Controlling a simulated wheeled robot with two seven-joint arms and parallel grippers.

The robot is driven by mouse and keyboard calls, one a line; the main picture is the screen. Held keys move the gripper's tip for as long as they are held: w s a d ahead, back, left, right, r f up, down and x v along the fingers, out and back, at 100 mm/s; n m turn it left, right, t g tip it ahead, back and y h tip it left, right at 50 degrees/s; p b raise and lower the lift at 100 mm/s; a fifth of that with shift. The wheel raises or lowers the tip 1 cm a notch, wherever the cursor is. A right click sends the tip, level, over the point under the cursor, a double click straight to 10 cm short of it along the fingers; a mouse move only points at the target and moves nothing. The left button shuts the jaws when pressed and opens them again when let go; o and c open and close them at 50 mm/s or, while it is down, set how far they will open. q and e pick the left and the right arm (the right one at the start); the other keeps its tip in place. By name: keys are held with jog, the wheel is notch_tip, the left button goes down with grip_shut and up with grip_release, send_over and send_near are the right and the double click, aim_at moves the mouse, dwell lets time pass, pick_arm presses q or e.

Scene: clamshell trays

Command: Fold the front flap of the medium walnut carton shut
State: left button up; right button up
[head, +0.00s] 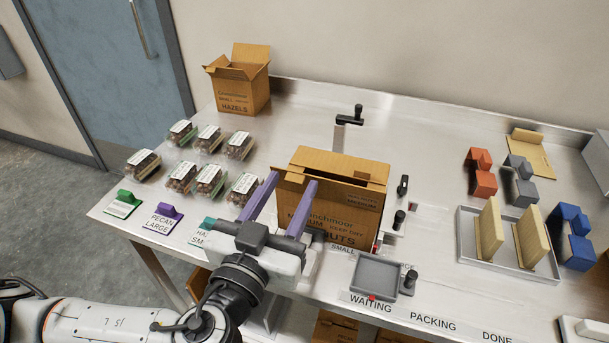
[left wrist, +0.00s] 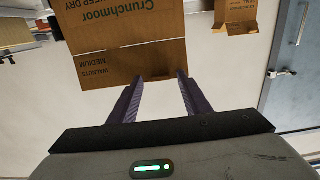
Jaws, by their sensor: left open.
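The medium walnut carton (head: 342,222) stands upright on the bench, printed face toward me. Its front flap (head: 345,186), marked "WALNUTS MEDIUM", appears raised above the front face, with a dark opening behind it. Another top flap (head: 345,163) lies behind the opening. In the left wrist view the carton (left wrist: 120,18) and its front flap (left wrist: 120,66) appear inverted. My left gripper (head: 292,178) is open, its purple fingers at the carton's front left. The fingertips (left wrist: 161,76) are close to the flap's edge; contact cannot be told. My right gripper is not in view.
Several filled clamshells (head: 208,138) lie to the left. An open hazel carton (head: 240,88) stands behind them. A larger tray (head: 505,268) holds tan pieces farther right. The back centre is mostly clear.

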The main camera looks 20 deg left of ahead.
pick_arm(q)
jog(key=shift+w, duration=0.15)
jog(key=c, duration=1.1)
jog(key=shift+o, duration=0.2)
